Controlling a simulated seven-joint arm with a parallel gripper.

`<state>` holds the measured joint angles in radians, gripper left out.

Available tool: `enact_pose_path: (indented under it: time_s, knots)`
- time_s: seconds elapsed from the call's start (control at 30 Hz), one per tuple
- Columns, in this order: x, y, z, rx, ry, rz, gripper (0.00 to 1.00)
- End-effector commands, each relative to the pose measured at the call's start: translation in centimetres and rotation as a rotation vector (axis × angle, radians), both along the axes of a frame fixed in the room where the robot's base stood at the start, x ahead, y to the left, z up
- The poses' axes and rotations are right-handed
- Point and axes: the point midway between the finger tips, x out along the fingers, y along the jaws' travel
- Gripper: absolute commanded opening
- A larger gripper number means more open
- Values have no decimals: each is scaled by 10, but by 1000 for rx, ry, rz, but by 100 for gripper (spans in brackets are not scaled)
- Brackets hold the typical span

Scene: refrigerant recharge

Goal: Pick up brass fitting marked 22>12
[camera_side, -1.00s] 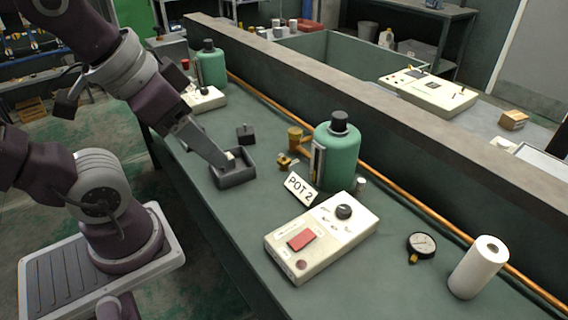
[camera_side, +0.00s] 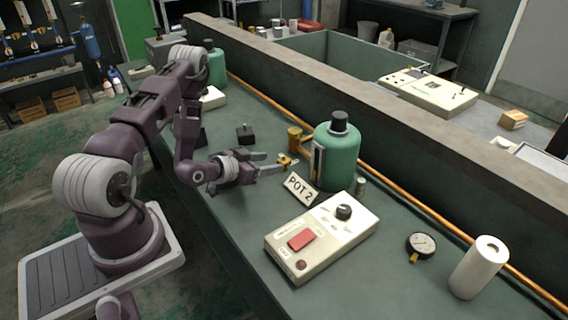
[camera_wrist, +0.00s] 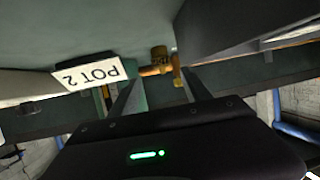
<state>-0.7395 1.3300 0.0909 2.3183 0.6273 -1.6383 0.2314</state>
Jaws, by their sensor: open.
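A small brass fitting (camera_side: 285,161) lies on the green bench, left of the green cylinder and behind the POT 2 sign. A brass piece (camera_wrist: 156,70) shows just past and between my fingertips in the wrist view. My gripper (camera_side: 276,164) is open, low over the bench, its fingers reaching right towards the fitting, with the tips close beside it. In the wrist view, my gripper (camera_wrist: 161,80) has nothing clamped between its fingers. I cannot tell whether the tips touch the fitting. Its marking cannot be read.
The POT 2 sign (camera_side: 300,188), green cylinder (camera_side: 341,155) and upright brass part (camera_side: 295,138) stand close by. A cream control box (camera_side: 322,237) lies in front. A dark block (camera_side: 245,133) is behind my gripper. The gauge (camera_side: 421,245) and white roll (camera_side: 478,267) are farther right.

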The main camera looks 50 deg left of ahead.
Motion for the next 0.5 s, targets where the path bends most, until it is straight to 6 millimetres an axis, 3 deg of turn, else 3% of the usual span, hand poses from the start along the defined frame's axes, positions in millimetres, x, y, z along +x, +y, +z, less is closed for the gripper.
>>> enact_pose_path:
  time_s: [0.3, 0.5]
  knots:
    - [49, 10, -18, 2, -5, -4, 56]
    - [63, 12, -24, 0, -1, -1, 56]
